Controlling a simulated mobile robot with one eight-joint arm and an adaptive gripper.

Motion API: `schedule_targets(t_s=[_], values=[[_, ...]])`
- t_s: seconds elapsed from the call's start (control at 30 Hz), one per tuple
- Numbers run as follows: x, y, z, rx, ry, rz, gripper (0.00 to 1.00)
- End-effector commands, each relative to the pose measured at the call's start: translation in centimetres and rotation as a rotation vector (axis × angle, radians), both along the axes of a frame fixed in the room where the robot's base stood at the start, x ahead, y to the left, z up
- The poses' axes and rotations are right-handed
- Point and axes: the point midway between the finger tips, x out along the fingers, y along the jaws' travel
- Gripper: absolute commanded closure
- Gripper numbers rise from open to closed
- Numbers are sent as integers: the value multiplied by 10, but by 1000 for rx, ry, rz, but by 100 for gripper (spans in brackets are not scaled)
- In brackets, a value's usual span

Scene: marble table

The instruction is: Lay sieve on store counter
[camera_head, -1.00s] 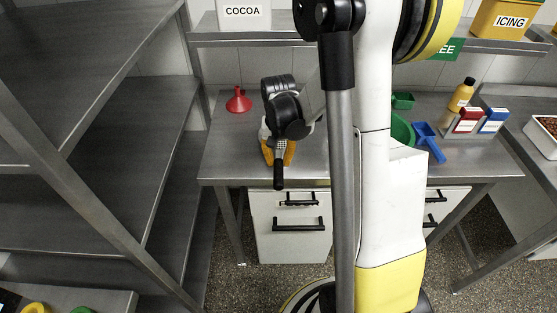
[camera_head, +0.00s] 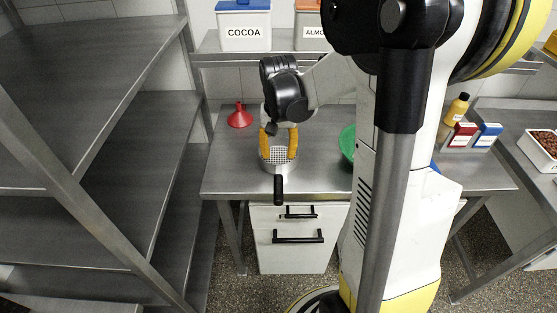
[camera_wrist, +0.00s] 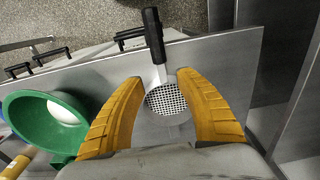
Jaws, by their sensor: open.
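The sieve (camera_head: 278,165) is a round metal mesh with a black handle, and it rests on the steel counter (camera_head: 227,175) near the front edge. Its handle points toward the front and reaches past the edge. In the wrist view the sieve's mesh (camera_wrist: 165,99) lies between the two fingers. My gripper (camera_head: 278,150) is open, its yellow fingers spread on either side of the sieve and just above it. The wrist view shows my gripper (camera_wrist: 163,110) with gaps between fingers and mesh.
A red funnel (camera_head: 240,116) stands at the back left of the counter. A shelf with a cocoa box (camera_head: 243,26) is above the back. Metal shelving (camera_head: 105,150) stands on the left. The counter's left front is clear.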

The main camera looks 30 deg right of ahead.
Motion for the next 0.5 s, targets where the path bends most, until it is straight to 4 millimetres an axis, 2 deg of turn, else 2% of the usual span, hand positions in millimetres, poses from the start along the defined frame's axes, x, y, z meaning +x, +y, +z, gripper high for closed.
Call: schedule_targets(t_s=[0.17,0.27,0.37,0.5], values=[[-2,4,19,-3,-9,11,58],[-9,18,35,-15,-47,55,58],[-23,43,59,-39,-119,134,58],[-52,83,91,-81,-253,277,58]])
